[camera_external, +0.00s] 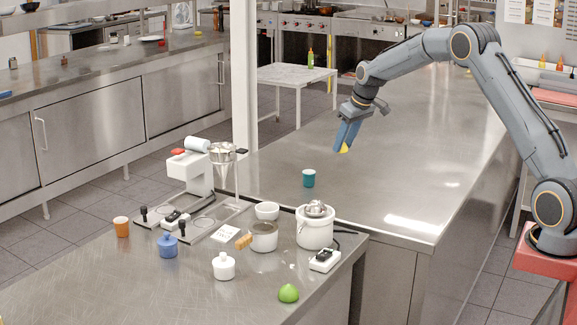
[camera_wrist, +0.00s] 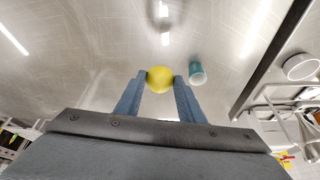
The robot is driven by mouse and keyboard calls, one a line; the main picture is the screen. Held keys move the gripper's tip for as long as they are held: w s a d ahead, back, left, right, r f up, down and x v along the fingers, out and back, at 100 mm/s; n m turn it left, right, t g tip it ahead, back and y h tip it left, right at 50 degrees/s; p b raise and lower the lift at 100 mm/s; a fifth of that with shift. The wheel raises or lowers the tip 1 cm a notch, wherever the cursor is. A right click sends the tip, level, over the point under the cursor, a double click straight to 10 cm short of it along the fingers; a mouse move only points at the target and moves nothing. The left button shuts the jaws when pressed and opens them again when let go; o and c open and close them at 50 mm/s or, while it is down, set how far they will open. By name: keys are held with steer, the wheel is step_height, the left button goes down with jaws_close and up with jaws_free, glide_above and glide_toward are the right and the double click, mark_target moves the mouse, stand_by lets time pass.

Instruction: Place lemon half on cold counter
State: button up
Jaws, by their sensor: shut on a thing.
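My gripper (camera_external: 345,147) is shut on the yellow lemon half (camera_external: 344,149) and holds it above the long steel counter (camera_external: 420,150). In the wrist view the lemon half (camera_wrist: 160,78) sits between the tips of the two blue fingers. Its cut face cannot be made out. A teal cup (camera_external: 308,178) stands on the steel counter, to the left of and nearer than my gripper. The same cup shows in the wrist view (camera_wrist: 197,73), just right of the fingers, apart from them. Which surface is the cold counter is not marked in the frames.
The front counter (camera_external: 120,275) carries a green lime-like piece (camera_external: 288,293), a white cooker (camera_external: 315,227), a white jar (camera_external: 223,266), a blue jar (camera_external: 168,245), an orange cup (camera_external: 121,226) and a stand with a funnel (camera_external: 222,152). The long counter around my gripper is mostly clear.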

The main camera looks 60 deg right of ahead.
mark_target(339, 181)
steer(key=shift+f+p, duration=1.8)
steer(key=shift+f, duration=3.25)
steer(key=shift+f, duration=0.1)
steer(key=o, duration=1)
steer(key=shift+o, duration=0.2)
